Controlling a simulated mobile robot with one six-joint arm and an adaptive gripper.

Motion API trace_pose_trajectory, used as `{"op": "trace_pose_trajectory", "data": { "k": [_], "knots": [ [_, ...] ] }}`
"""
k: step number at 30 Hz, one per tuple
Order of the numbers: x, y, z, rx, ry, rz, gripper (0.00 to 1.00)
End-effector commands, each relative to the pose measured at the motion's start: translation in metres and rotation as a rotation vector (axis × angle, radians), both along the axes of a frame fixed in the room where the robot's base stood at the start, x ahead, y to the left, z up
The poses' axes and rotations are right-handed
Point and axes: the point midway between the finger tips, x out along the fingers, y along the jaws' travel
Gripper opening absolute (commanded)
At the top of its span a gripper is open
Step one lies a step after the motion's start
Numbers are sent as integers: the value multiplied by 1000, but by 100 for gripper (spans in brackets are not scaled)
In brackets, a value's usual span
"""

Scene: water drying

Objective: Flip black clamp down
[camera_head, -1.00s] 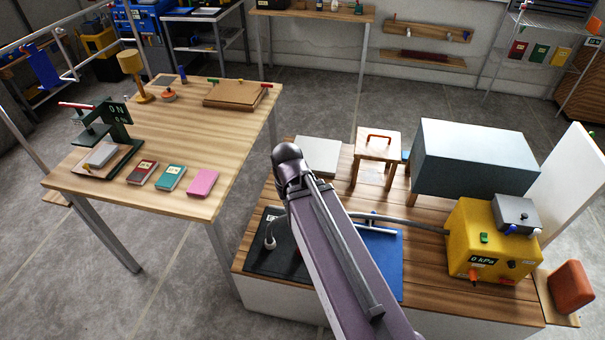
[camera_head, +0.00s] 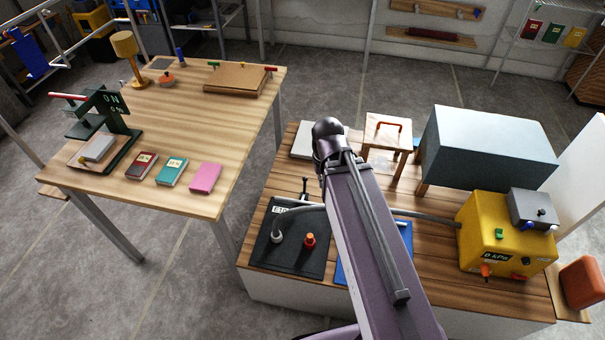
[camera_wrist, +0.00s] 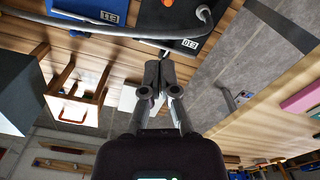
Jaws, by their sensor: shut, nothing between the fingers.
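A black plate (camera_head: 290,258) with a white label lies on the wooden bench. A small black upright part, apparently the black clamp (camera_head: 304,189), stands at the plate's far edge. A grey hose crosses the plate, with a white fitting and a red-orange knob (camera_head: 310,240) on it. In the wrist view my gripper (camera_wrist: 160,72) is shut and empty, its fingertips close to the edge of the black plate (camera_wrist: 186,28). The clamp is hard to make out there, and I cannot tell whether the fingers touch it. In the head view my arm hides the gripper.
A blue mat (camera_head: 399,262) lies right of the plate, partly behind my arm. A yellow pressure box (camera_head: 495,235), a small wooden stool (camera_head: 386,145) and a large grey box (camera_head: 488,145) stand on the bench. A wooden table (camera_head: 215,130) is at left, across a floor gap.

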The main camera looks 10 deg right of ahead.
Motion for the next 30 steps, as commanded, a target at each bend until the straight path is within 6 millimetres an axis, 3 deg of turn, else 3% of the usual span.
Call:
{"op": "trace_pose_trajectory", "data": {
  "k": [5, 11, 30],
  "knots": [
    [6, 0, -6, 1, -5, 2, 0],
    [30, 1, -26, 3, -26, 8, 0],
    [181, -2, -137, 17, -175, 47, 0]
  ]
}}
